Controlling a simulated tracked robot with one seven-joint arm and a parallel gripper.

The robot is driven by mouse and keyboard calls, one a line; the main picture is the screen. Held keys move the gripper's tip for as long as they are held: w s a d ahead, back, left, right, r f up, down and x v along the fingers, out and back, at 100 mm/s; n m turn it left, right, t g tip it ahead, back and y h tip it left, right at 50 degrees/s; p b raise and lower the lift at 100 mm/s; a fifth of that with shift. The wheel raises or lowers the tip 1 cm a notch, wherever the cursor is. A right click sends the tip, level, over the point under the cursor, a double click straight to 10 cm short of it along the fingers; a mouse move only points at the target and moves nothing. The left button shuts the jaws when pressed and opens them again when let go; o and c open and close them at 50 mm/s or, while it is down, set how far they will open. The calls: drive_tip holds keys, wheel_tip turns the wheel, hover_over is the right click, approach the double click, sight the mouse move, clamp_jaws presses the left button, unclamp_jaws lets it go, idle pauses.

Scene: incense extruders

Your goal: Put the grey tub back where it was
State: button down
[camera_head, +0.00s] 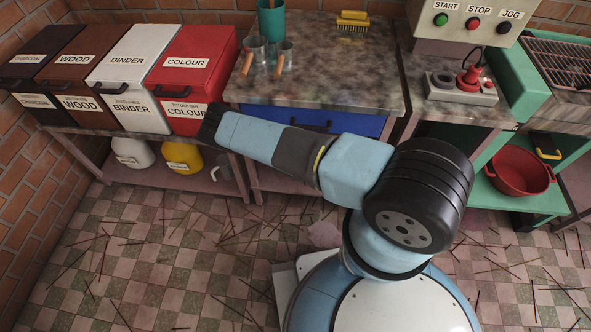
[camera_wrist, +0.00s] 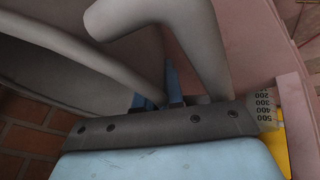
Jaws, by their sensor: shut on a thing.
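The grey tub (camera_wrist: 45,45) fills the upper left of the wrist view as a large curved grey surface. A thick bent grey handle or spout (camera_wrist: 190,45) stands beside it, and a thin grey bar crosses toward my fingers. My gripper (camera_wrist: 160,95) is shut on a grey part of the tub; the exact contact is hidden. In the head view, a small part of a grey vessel (camera_head: 226,172) shows low under the bench, right of the yellow tub (camera_head: 183,158). My arm's far end hides the gripper there.
A white tub (camera_head: 131,152) stands on the low shelf (camera_head: 150,174), left of the yellow one. Labelled bins (camera_head: 130,70) stand above. A blue drawer (camera_head: 340,122) and bench legs are close to my arm. Incense sticks litter the checked floor (camera_head: 150,250).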

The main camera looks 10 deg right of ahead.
drive_tip(key=shift+f, duration=0.45)
drive_tip(key=shift+f, duration=0.1)
drive_tip(key=c, duration=1.3)
unclamp_jaws()
drive_tip(key=shift+o, duration=0.2)
drive_tip(key=v, duration=1.2)
drive_tip(key=shift+s, duration=0.1)
